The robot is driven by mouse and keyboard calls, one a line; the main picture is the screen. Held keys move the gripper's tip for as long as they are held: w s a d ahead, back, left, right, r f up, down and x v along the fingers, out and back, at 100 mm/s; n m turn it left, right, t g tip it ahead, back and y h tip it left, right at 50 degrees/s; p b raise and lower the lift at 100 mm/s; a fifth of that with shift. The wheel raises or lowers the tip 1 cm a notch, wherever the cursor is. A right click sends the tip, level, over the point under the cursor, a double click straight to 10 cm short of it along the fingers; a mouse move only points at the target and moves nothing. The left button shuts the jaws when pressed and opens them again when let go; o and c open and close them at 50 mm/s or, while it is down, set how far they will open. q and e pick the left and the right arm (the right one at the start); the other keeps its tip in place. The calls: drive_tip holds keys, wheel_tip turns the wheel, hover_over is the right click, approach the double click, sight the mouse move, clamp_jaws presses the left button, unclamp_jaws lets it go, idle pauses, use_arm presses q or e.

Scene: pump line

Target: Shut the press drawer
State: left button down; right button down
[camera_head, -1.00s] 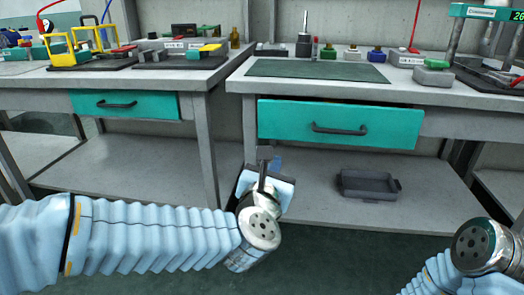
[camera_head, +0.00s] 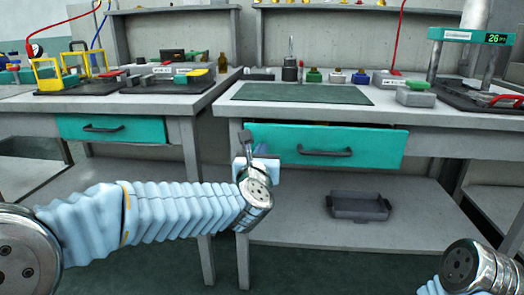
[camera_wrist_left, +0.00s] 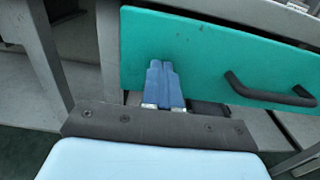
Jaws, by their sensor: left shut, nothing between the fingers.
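The teal drawer (camera_head: 300,138) under the middle bench stands a little out from the bench, with a dark gap along its top edge. Its dark bar handle (camera_head: 324,152) is on the front. The drawer front (camera_wrist_left: 200,55) and handle (camera_wrist_left: 268,92) also show in the left wrist view. My left gripper (camera_head: 262,150) is at the lower left part of the drawer front. Its blue fingers (camera_wrist_left: 161,72) are together and empty, left of the handle. I cannot tell whether the tips touch the panel. My right arm shows at the lower right, but its gripper does not.
A second teal drawer (camera_head: 108,129) in the left bench looks shut. A dark tray (camera_head: 358,206) lies on the lower shelf. A green mat (camera_head: 300,94) and several small items are on the benchtop. A press-like stand (camera_head: 470,38) with a display is at the right.

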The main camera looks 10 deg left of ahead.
use_arm(q)
drive_tip(key=shift+w, duration=0.3)
drive_tip(key=w+b, duration=0.1)
drive_tip(key=w, duration=0.7)
drive_tip(key=shift+w, duration=0.25)
drive_tip(key=shift+w+a+r, duration=0.1)
drive_tip(key=shift+r, duration=0.15)
